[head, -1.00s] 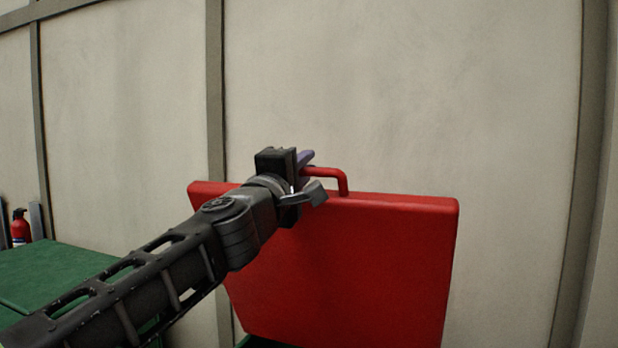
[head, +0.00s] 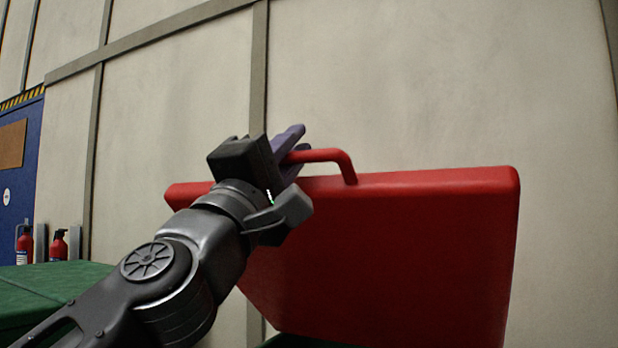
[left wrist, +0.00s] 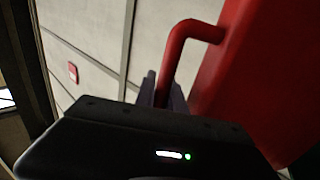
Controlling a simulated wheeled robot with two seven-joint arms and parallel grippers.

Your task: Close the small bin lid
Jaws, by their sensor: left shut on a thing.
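The red bin lid (head: 400,250) stands raised and tilted in the head view, with a red handle (head: 338,156) on its top edge. My left gripper (head: 292,150) is at the left part of that handle, its purple fingers shut on it. In the left wrist view the handle (left wrist: 180,45) runs down between the fingers (left wrist: 162,95), and the lid (left wrist: 240,80) fills the right side. The bin body below the lid is mostly out of view. My right gripper is not in view.
A green surface (head: 60,285) lies at the lower left. Two red fire extinguishers (head: 58,245) stand behind it, near a blue door (head: 22,170). A pale panelled wall (head: 430,80) is behind the lid.

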